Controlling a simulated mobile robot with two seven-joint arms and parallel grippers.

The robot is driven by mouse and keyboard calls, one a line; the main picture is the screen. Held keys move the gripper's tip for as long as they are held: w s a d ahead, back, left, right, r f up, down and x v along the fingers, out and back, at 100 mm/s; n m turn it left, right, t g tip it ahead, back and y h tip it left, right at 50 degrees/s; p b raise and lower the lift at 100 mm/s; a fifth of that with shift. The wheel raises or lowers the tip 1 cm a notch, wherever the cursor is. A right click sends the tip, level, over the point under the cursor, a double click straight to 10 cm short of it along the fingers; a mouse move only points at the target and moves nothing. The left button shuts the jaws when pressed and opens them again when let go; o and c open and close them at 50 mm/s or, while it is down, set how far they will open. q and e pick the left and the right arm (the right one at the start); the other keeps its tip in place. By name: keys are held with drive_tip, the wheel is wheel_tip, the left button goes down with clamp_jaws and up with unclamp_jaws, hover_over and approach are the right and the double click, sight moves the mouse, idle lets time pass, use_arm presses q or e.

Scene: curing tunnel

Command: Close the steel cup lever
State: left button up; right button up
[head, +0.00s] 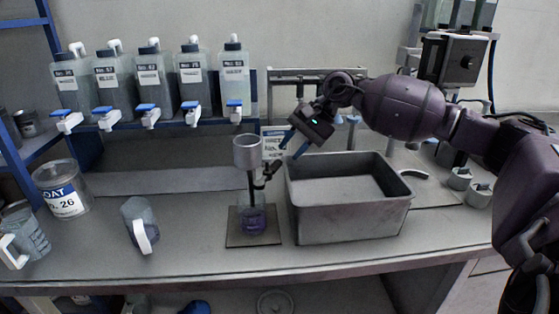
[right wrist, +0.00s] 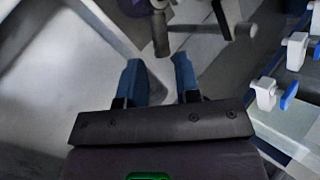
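The steel cup (head: 248,152) is a grey funnel-like cup on a dark stem, above a glass beaker (head: 252,218) with purple liquid on a square plate (head: 240,241). A dark lever (head: 268,172) sticks out to the right below the cup. In the right wrist view a dark rod (right wrist: 160,32), which looks like this lever, lies beyond the fingertips. My right gripper (head: 288,146) is open and empty, right of the cup and apart from the lever. Its two blue fingers also show in the right wrist view (right wrist: 158,74). My left gripper is out of view.
A deep steel tray (head: 347,229) stands close right of the plate. Several bottles with blue-handled taps (head: 235,105) line the shelf behind. A jug (head: 139,222) and a labelled tin (head: 61,190) stand at left. The bench between jug and plate is clear.

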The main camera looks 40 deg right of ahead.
sight(278, 163)
drive_tip(key=shift+x, duration=2.1)
clamp_jaws()
